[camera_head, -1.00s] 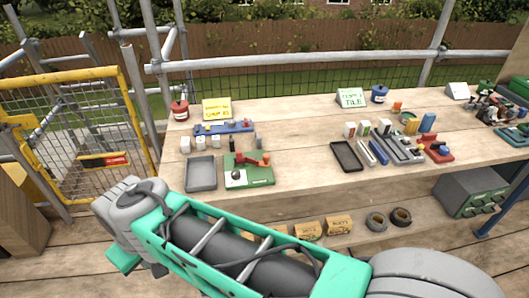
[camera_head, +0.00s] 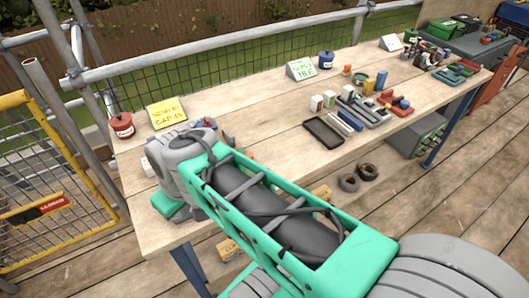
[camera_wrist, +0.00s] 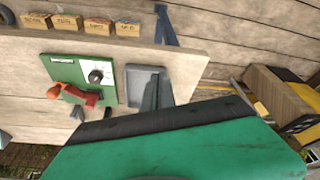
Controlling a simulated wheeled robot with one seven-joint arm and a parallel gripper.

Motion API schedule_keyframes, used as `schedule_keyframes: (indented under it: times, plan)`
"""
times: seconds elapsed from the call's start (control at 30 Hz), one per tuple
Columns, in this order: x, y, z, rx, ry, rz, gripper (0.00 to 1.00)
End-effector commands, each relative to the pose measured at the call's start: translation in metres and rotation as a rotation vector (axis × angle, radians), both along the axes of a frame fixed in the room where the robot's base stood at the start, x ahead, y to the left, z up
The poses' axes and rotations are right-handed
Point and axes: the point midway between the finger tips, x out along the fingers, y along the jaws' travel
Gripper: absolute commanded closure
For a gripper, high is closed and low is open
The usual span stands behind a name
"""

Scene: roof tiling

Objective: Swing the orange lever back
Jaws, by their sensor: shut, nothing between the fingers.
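The orange lever (camera_wrist: 82,97) lies on a green board (camera_wrist: 62,72) in the wrist view, beside a dark round knob (camera_wrist: 96,76) on a white panel. In the head view my arm covers the lever and most of its board. A dark narrow shape, which looks like my gripper's fingers (camera_wrist: 154,88), shows shut and empty in the wrist view. It appears over the grey tray (camera_wrist: 134,76), to the right of the board and apart from the lever. My wrist's green housing fills the lower part of that view.
Several labelled wooden blocks (camera_wrist: 97,27) sit beyond the bench edge in the wrist view. In the head view a yellow sign (camera_head: 167,114) and red pot (camera_head: 122,126) stand at the bench's back left. A black tray (camera_head: 324,131) and coloured parts lie right. The bench middle is clear.

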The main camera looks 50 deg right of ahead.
Motion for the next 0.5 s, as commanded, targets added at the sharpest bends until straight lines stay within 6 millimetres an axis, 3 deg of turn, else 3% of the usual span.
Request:
schedule_keyframes:
  times: [0.23,0.4,0.5]
  plan:
    - [0.008,-0.11,-0.004,-0.031,-0.054,0.305,1.0]
    - [-0.015,-0.193,-0.002,-0.109,-0.193,0.525,1.0]
    - [-0.036,-0.231,0.001,-0.188,-0.273,0.619,1.0]
